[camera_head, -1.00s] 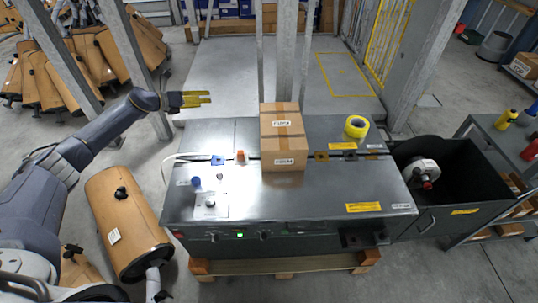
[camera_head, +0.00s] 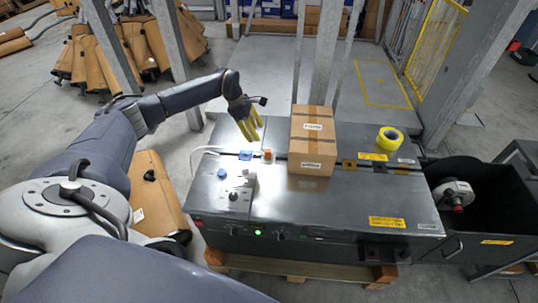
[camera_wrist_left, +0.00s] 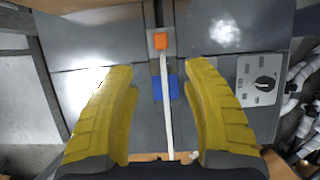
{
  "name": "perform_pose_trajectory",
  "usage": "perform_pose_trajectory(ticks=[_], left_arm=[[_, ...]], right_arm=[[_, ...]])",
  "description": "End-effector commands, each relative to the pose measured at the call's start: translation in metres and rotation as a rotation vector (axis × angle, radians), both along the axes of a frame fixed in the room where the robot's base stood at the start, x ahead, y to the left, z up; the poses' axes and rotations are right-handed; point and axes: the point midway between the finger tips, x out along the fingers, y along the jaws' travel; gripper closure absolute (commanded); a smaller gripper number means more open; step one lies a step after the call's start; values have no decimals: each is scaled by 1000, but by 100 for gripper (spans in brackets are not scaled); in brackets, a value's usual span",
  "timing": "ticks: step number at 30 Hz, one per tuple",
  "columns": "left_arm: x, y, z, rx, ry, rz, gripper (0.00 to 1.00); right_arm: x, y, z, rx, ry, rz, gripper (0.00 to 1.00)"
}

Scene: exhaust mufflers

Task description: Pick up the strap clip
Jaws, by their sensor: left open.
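Two small pieces sit near the seam of the grey metal machine top (camera_head: 340,205). One is an orange block (camera_head: 267,155) and the other a blue piece (camera_head: 246,155); I cannot tell for sure which is the strap clip. In the left wrist view the orange block (camera_wrist_left: 161,41) is ahead and the blue piece (camera_wrist_left: 166,88) is nearer. A thin white strap (camera_wrist_left: 167,120) runs from the orange block across the blue piece. My left gripper (camera_head: 251,136) is open and empty, above the machine's back left part. Its yellow fingers (camera_wrist_left: 158,66) straddle the line of the strap. My right gripper is out of view.
A cardboard box (camera_head: 312,140) stands right of the orange block. A yellow tape roll (camera_head: 389,139) lies farther right. A control panel with knobs (camera_head: 232,192) is on the top's left front. Metal posts (camera_head: 328,55) rise behind the machine.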

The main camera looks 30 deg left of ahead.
Motion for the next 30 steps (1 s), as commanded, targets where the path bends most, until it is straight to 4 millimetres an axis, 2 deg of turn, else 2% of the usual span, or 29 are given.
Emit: perform_pose_trajectory(ticks=[6, 12, 23, 30], left_arm=[[6, -16, -38, -3, 2, 2, 51], [12, -25, -64, -2, 0, 2, 51], [14, -31, -82, -2, -1, 2, 51], [16, -43, -108, -3, -1, 2, 51]], right_arm=[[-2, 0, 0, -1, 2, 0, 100], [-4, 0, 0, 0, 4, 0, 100], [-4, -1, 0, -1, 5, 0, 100], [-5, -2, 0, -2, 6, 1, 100]])
